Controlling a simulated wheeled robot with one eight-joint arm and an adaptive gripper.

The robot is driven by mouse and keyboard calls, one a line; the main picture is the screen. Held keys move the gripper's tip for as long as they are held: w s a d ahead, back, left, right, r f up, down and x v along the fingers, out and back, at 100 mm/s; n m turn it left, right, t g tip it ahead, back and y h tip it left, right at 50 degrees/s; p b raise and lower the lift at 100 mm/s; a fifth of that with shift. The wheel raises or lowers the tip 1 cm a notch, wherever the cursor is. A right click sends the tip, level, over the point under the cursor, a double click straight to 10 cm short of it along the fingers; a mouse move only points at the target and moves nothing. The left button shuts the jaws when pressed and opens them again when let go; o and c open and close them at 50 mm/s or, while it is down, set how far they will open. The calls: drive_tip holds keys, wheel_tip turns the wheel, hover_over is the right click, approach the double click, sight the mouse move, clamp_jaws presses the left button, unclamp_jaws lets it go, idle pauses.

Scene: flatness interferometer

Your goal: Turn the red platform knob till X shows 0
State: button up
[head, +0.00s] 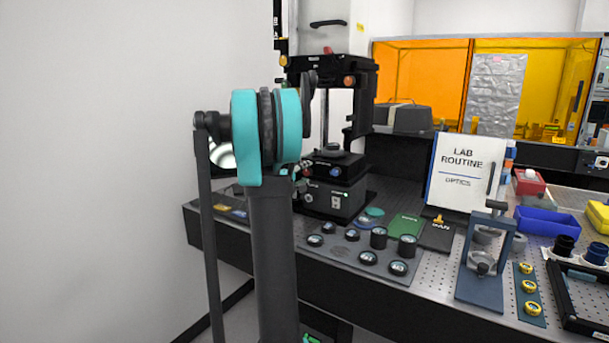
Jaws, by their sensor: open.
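The interferometer (360,95) is a tall black instrument at the back left of the optical bench. Its black platform (333,163) sits low on it, above a dark base box (343,201) with a small pale panel. A blue knob (337,172) shows on the platform's front. Small reddish parts (307,167) show at its left edge, beside my arm; I cannot tell whether they are the red platform knob. No X reading is legible. My arm, with a teal joint, stands in front of the instrument's left side. My gripper cannot be made out.
On the bench stand a lens tray (345,251) with several mounted lenses, a white "Lab Routine" sign (461,172), a blue-grey fixture (482,285) and a blue bin (545,222). Orange screens (430,65) stand behind. A bare wall is at left.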

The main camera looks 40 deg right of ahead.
drive_tip(key=v, duration=1.2)
drive_tip(key=shift+s+f, duration=0.1)
idle(1.0)
drive_tip(key=s+a+f+y, duration=0.1)
drive_tip(key=s+a+f, duration=0.1)
drive_tip(key=s+a+f+m+y, duration=0.1)
drive_tip(key=s+f, duration=0.1)
drive_tip(key=f, duration=0.1)
drive_tip(key=s+a+f+g+y, duration=0.1)
drive_tip(key=s+a+f+y, duration=0.1)
drive_tip(key=f, duration=0.1)
drive_tip(key=shift+s+a+f+m, duration=0.15)
drive_tip(key=shift+a+f+m, duration=0.1)
drive_tip(key=shift+a+m, duration=0.05)
drive_tip(key=s+a+f+y, duration=0.6)
drive_tip(key=s+a+f, duration=0.2)
drive_tip(key=a, duration=0.5)
drive_tip(key=s+a+f+g+y, duration=0.1)
drive_tip(key=s+a+f+y, duration=0.5)
drive_tip(key=s+a+f, duration=0.3)
drive_tip(key=a+f, duration=0.1)
drive_tip(key=a, duration=0.3)
drive_tip(key=shift+s+a+m+g+y, duration=0.2)
drive_tip(key=shift+m+g+y, duration=0.1)
drive_tip(key=shift+m, duration=0.1)
idle(0.4)
